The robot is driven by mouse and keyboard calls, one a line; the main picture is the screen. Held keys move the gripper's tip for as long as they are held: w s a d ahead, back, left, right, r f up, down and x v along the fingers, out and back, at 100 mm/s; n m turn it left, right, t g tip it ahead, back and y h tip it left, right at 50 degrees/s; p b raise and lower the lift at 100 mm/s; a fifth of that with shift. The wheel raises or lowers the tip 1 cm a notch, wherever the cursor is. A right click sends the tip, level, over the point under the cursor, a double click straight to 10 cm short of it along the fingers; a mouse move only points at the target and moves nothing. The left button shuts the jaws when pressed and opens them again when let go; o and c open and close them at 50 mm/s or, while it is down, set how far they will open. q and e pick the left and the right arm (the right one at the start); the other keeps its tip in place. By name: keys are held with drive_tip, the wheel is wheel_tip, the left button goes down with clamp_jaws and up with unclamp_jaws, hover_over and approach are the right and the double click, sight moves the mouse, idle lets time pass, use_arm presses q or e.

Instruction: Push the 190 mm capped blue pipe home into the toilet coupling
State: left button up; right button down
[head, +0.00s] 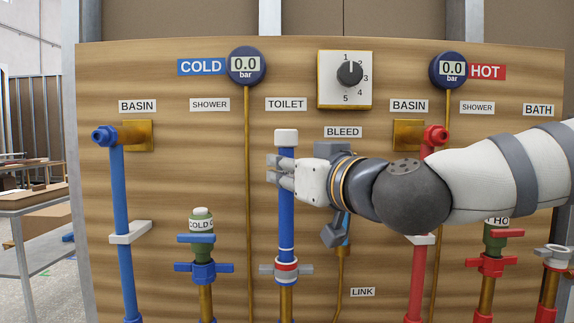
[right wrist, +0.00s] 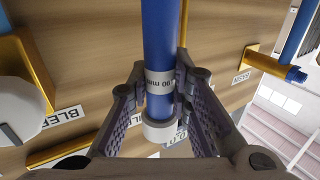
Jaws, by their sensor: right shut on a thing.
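The blue pipe (head: 287,222) stands upright in the toilet column, with a white cap (head: 286,137) on its top end. Its lower end meets the toilet coupling (head: 286,269), a grey-winged fitting with a red and white band; how deep it sits I cannot tell. My right gripper (head: 282,174) comes in from the right and is shut on the pipe just below the cap. In the right wrist view, the pipe (right wrist: 158,35) with its "190 mm" label runs between the fingers (right wrist: 160,108), and the cap (right wrist: 160,131) is nearest the camera. My left gripper is not in view.
A bleed valve with a blue-grey handle (head: 334,236) stands close right of the pipe, below my wrist. A brass gauge pipe (head: 248,190) runs left of the blue pipe. A selector dial (head: 349,73) is above.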

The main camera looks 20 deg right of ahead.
drive_tip(key=shift+f, duration=0.95)
drive_tip(key=c, duration=1.4)
unclamp_jaws()
drive_tip(key=shift+s, duration=0.15)
drive_tip(key=v, duration=0.7)
drive_tip(key=shift+s, duration=0.15)
